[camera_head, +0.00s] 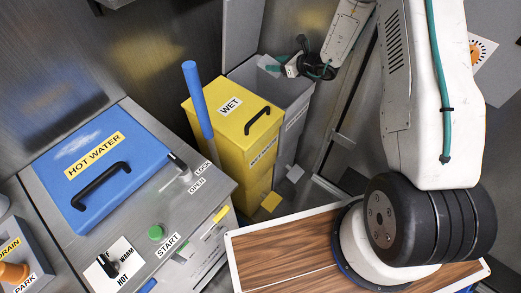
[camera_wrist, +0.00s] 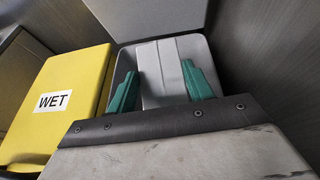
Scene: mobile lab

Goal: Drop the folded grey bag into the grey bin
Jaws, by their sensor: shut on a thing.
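The grey bin (camera_head: 291,91) stands open behind and to the right of the yellow bin, with its lid raised at the back. In the wrist view its rim (camera_wrist: 212,58) surrounds the area below my fingers. My gripper (camera_head: 278,66) is over the bin's opening. In the wrist view its two green fingers (camera_wrist: 163,86) are shut on the folded grey bag (camera_wrist: 161,72), a flat pale grey block with a lengthwise crease. The bag also shows as a small pale patch in the head view (camera_head: 267,64). The bag's near end is hidden by my wrist.
The yellow bin labelled WET (camera_head: 236,120) stands next to the grey bin with its lid shut and a blue post (camera_head: 197,98) at its left. A blue HOT WATER lid (camera_head: 100,165) covers the unit at left. Metal walls stand close behind.

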